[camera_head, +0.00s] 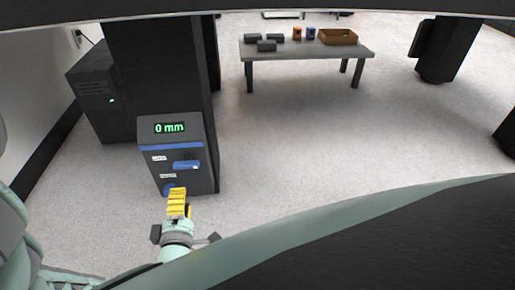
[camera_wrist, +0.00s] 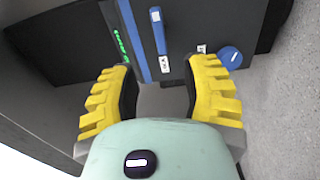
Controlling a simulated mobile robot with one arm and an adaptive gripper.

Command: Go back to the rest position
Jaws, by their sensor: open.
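My gripper (camera_head: 178,201) has yellow ridged fingers and is in front of the lower part of a dark grey interferometer box (camera_head: 189,135). In the wrist view the gripper (camera_wrist: 162,95) is open, with nothing between its fingers. The box has a green display (camera_head: 169,128) reading "0 mm", a blue stripe, a blue lever (camera_head: 186,165) and a round blue knob (camera_wrist: 230,57). In the wrist view the blue lever (camera_wrist: 158,31) lies beyond the fingertips, and the knob is just past the right finger. I cannot tell whether a finger touches the panel.
A grey table (camera_head: 305,52) at the back holds several dark blocks, an orange and a blue item and a brown tray (camera_head: 338,37). A black cabinet (camera_head: 96,90) stands left of the box by the wall. The floor (camera_head: 350,135) right of the box is clear.

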